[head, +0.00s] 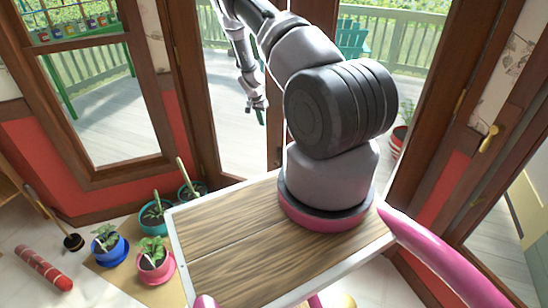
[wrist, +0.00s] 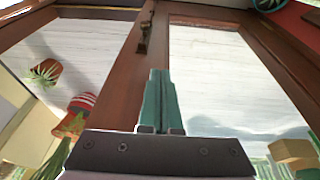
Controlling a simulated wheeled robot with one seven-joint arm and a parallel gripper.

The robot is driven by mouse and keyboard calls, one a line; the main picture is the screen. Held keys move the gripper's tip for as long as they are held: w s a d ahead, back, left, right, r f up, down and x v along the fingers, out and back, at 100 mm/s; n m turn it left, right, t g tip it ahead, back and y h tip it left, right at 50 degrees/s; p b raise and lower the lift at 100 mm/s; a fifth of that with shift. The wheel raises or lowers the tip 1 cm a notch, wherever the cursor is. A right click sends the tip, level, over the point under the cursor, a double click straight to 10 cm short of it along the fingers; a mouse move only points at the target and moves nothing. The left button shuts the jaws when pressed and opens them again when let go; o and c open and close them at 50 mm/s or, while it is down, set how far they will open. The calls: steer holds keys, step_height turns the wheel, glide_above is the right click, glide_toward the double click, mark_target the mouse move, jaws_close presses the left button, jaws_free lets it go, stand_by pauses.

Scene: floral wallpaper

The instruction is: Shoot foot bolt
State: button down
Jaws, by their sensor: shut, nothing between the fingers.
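A small dark metal fitting (wrist: 146,30), which looks like the foot bolt, is mounted on the brown wooden door stile in the wrist view. I cannot tell whether it is shot or drawn. I cannot make it out in the head view. My gripper (wrist: 160,72) has its teal fingers together and empty. In the wrist view the fingertips appear below the fitting, apart from it. In the head view my gripper (head: 261,118) hangs at the end of my arm in front of the glazed door, its fingers pointing down.
My wooden tray top (head: 225,255) fills the lower middle of the head view. Potted plants in blue (head: 109,250), pink (head: 154,268) and teal (head: 156,218) pots stand on the floor at left, near a red roll (head: 44,268). A brass handle (head: 490,138) is at right.

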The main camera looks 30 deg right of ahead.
step_height(320, 180, down, 8)
steer(key=s+d, duration=0.2)
glide_above(277, 161)
steer(key=a, duration=0.2)
steer(key=x, duration=0.3)
steer(key=a+x, duration=0.1)
steer(key=x, duration=0.3)
steer(key=s+a+x, duration=0.1)
steer(key=x, duration=0.3)
steer(key=shift+a+f, duration=0.25)
steer(key=shift+f, duration=0.15)
steer(key=shift+s+d+f, duration=0.1)
steer(key=shift+d+f, duration=0.05)
steer(key=shift+f, duration=0.7)
steer(key=shift+f+h, duration=0.3)
step_height(277, 161, down, 4)
steer(key=shift+s, duration=0.1)
steer(key=shift+f, duration=0.1)
